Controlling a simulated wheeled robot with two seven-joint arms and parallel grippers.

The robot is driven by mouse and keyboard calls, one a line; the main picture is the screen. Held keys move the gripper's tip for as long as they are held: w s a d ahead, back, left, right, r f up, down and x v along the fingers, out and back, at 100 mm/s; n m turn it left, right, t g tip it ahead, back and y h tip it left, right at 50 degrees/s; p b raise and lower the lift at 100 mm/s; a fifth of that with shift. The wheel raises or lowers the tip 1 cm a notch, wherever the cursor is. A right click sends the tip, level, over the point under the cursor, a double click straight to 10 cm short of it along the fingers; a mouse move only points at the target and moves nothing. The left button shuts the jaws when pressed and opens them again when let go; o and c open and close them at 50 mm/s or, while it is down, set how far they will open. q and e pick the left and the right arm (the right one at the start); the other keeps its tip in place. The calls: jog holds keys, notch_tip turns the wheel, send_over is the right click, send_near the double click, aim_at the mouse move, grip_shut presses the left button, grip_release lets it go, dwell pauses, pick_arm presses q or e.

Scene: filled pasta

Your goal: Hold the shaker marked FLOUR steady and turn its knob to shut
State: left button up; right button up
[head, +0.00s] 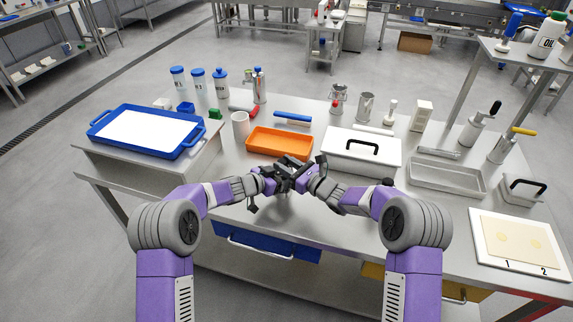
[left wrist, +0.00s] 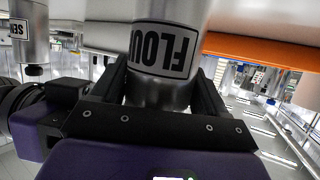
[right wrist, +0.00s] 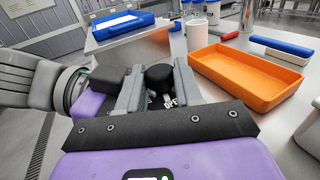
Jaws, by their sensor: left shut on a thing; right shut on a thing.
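The shaker marked FLOUR (left wrist: 165,92) is a steel cylinder with a dark-lettered label, seen upside down in the left wrist view. My left gripper (left wrist: 162,80) is shut around its body; in the head view the left gripper (head: 270,184) is at the table's front middle. My right gripper (head: 299,182) meets it from the right. In the right wrist view the right gripper (right wrist: 158,78) is shut on a black knob (right wrist: 157,74). White letters, seemingly OPE, show beside the knob, partly hidden. The shaker is mostly hidden by the grippers in the head view.
An orange tray (head: 252,144) lies just behind the grippers, with a white cup (head: 241,125) to its left. A white lidded box (head: 338,163) stands close on the right. A blue-rimmed tray (head: 193,147) is at left, and a board marked 1 and 2 (head: 483,249) at right.

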jog(key=shift+r+m+t+h, duration=0.1)
jog(key=shift+m+t+h, duration=0.9)
jog(key=shift+t+h, duration=0.15)
jog(key=o, duration=0.8)
jog(key=shift+s, duration=0.1)
jog(key=shift+s, duration=0.1)
jog(key=v, duration=1.1)
jog(key=shift+s+d, duration=0.2)
jog(key=shift+s, duration=0.15)
